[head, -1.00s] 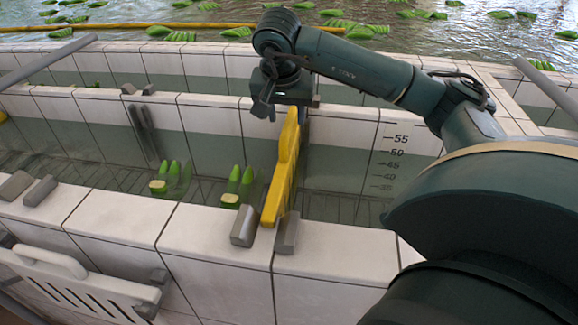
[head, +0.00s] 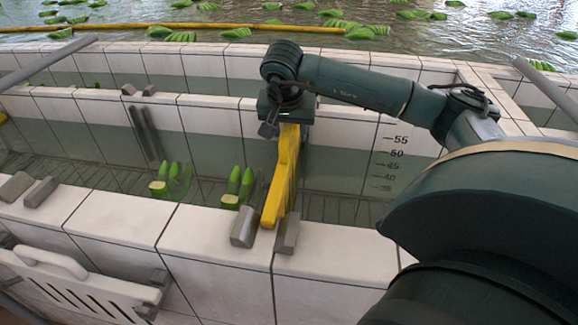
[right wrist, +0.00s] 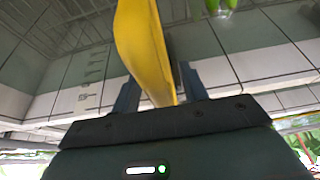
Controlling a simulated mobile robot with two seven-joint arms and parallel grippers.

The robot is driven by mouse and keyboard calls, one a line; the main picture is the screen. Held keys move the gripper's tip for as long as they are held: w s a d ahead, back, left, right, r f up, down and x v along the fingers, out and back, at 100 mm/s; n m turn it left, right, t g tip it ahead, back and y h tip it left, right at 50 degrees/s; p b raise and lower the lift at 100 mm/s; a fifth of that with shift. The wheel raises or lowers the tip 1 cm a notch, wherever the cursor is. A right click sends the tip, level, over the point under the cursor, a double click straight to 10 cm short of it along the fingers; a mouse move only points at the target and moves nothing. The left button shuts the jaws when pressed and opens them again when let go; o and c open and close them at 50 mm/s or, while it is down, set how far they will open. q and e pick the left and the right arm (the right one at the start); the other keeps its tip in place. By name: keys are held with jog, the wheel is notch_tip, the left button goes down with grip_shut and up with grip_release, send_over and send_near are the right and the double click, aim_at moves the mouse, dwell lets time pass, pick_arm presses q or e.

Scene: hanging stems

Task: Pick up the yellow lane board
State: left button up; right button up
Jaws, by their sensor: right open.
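The yellow lane board (head: 278,190) stands upright across the water channel, its near end between two grey blocks on the near wall. My right gripper (head: 284,124) is over the far, raised part of the board, pointing down. In the right wrist view, the yellow board (right wrist: 143,45) runs between the two dark fingers of my open right gripper (right wrist: 158,88). I cannot tell whether either finger touches it. The gripper and wrist hide the board's far end in the head view. My left gripper is not in view.
Green stem pieces (head: 240,186) stand in the channel left of the board. Grey blocks (head: 246,227) sit on the tiled near wall (head: 205,235). A white slotted board (head: 75,280) hangs at the lower left. Depth numbers (head: 395,152) mark the far wall.

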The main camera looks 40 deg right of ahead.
jog(key=shift+f, duration=0.15)
grip_shut()
dwell(0.5)
